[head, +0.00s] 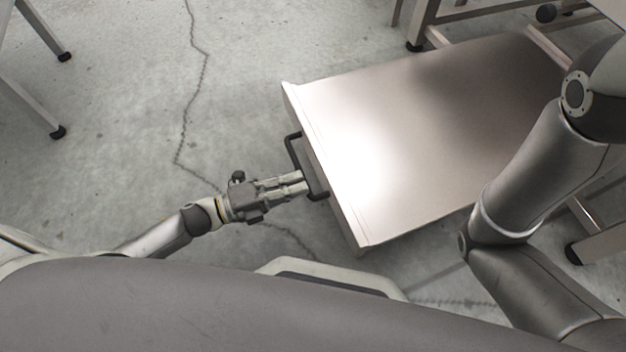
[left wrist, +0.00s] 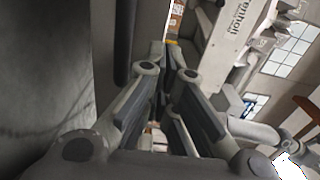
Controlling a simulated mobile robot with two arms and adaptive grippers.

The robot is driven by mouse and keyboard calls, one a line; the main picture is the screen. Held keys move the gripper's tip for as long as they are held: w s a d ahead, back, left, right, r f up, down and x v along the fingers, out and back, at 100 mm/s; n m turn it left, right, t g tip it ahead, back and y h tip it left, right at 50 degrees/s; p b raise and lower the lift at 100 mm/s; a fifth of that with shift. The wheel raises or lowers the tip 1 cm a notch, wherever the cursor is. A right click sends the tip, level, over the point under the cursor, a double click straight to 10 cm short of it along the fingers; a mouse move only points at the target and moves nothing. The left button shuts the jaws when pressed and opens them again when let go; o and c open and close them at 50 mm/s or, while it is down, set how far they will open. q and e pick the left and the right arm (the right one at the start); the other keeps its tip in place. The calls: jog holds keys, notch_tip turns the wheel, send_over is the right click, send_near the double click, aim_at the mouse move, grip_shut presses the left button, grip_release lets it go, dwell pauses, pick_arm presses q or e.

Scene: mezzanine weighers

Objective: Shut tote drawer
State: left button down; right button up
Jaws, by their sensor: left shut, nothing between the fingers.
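The tote drawer (head: 420,130) is a pale metal unit low over the floor, in the middle and right of the head view. Its front faces my left gripper and carries a dark bar handle (head: 293,155). My left gripper (head: 303,183) is shut with nothing between its fingers. Its fingertips are at the drawer front, by the near end of the handle; I cannot tell whether they touch. In the left wrist view the shut fingers (left wrist: 170,62) fill the middle, with a dark bar (left wrist: 124,40) beside them. My right gripper is out of view.
Metal legs with black feet stand at the upper left (head: 57,131) and around the drawer's far end. My right arm crosses the right side, over part of the drawer. The cracked concrete floor (head: 130,90) left of the drawer is clear.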

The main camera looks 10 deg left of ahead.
aim_at(324, 174)
pick_arm(q)
jog(key=b+x, duration=0.1)
jog(key=x, duration=0.2)
jog(key=shift+w+d+f+b, duration=0.1)
jog(key=shift+w+d+b, duration=0.1)
jog(key=shift+d+b, duration=0.1)
jog(key=shift+w+d, duration=0.2)
jog(key=shift+d, duration=0.1)
